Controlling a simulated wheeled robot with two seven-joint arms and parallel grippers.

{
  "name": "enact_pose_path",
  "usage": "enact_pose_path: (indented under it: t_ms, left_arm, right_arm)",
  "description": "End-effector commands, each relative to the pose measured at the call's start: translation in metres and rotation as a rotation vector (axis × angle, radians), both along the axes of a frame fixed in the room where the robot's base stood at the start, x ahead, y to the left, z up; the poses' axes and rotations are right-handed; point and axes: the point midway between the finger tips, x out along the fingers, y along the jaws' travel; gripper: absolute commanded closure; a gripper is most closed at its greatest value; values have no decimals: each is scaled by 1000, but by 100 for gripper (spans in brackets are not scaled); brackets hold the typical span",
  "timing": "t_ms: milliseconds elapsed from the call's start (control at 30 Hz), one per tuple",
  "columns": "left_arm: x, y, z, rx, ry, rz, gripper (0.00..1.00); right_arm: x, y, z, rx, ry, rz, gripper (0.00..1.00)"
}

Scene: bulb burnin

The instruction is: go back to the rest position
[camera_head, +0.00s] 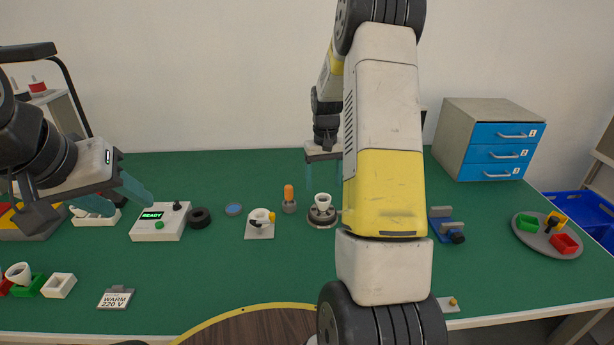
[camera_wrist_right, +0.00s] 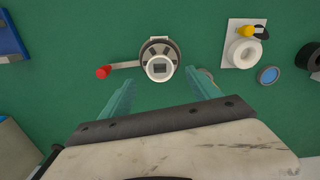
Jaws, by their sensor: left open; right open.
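My right gripper (camera_head: 322,178) is open above the far middle of the green table, its arm crossing the head view. In the right wrist view its two teal fingers (camera_wrist_right: 160,78) are apart with nothing between them. Ahead of them stands a round grey fixture (camera_wrist_right: 172,47) with a white socket (camera_wrist_right: 159,68) on it and a red-knobbed lever (camera_wrist_right: 103,72) at its side. The white socket also shows in the head view (camera_head: 322,197), below the gripper. My left gripper (camera_head: 88,190) is open at the left, above the table and left of the READY box (camera_head: 160,222); its left finger is hardly visible.
An orange-topped piece (camera_head: 289,195), a white holder on a plate (camera_head: 260,222) and a black ring (camera_head: 199,218) stand in mid-table. A WARM 220 V sign (camera_head: 116,298) is at the front left. A blue-drawer cabinet (camera_head: 490,140) and a round tray (camera_head: 533,240) are at the right.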

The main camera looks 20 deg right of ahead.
Motion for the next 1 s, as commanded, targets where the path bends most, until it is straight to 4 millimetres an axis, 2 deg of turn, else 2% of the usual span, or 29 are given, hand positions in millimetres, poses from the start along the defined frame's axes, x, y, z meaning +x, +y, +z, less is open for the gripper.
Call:
enact_pose_path:
  t_ms: [300, 433, 567, 667, 800, 1000]
  left_arm:
    - [0, 0, 0, 0, 0, 0, 53]
    - [0, 0, 0, 0, 0, 0, 53]
    - [0, 0, 0, 0, 0, 0, 53]
    - [0, 0, 0, 0, 0, 0, 53]
    - [0, 0, 0, 0, 0, 0, 53]
    - [0, 0, 0, 0, 0, 0, 53]
  right_arm:
    - [0, 0, 0, 0, -1, 0, 28]
    - [-4, 6, 17, 5, -22, 2, 28]
    - [-19, 22, 57, 19, -77, 9, 28]
    - [-39, 39, 94, 34, -134, 15, 28]
    - [-72, 62, 138, 57, -209, 30, 28]
    - [-127, 92, 186, 89, -317, 55, 28]
